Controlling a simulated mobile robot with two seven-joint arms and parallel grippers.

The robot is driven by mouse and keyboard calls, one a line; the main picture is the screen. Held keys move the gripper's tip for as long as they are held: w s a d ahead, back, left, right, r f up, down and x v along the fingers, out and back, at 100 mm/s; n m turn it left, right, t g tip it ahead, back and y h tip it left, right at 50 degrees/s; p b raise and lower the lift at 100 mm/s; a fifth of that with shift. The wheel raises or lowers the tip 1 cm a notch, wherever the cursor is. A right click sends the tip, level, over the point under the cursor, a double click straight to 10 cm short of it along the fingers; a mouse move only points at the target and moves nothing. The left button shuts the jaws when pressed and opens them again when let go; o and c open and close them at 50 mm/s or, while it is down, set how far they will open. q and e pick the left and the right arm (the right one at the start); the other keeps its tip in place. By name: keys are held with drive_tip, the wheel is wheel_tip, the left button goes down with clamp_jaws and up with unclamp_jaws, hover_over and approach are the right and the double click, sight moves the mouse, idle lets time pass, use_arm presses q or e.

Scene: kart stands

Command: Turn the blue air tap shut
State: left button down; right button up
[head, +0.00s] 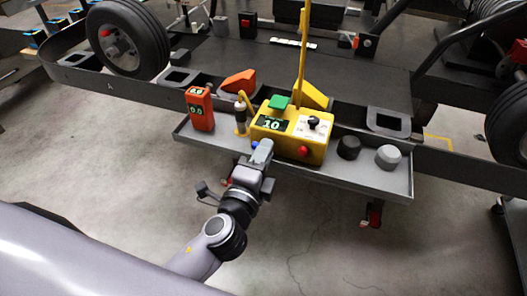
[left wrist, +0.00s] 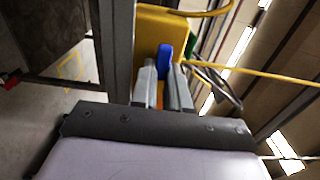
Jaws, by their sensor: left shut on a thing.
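The blue air tap (head: 255,144) shows as a small bit of blue at the lower left front of the yellow box (head: 292,149), mostly hidden by my left gripper (head: 262,152). In the left wrist view the blue tap (left wrist: 165,57) stands up between the two grey fingers of my left gripper (left wrist: 164,72), against the yellow box (left wrist: 145,40). The fingers are shut on the tap. The yellow box carries a display reading 10, a green button, a black knob and a red button. My right gripper is not in view.
The box stands on a grey tray (head: 360,178). To its left are a red-orange meter (head: 200,108) and a small cylinder (head: 240,115) with a yellow hose. To its right are a black knob (head: 348,147) and a grey knob (head: 388,156). A yellow pole (head: 302,50) rises behind.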

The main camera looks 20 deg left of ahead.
use_arm(q)
drive_tip(key=shift+r, duration=0.15)
drive_tip(key=c, duration=1.1)
unclamp_jaws()
drive_tip(key=shift+w, duration=0.1)
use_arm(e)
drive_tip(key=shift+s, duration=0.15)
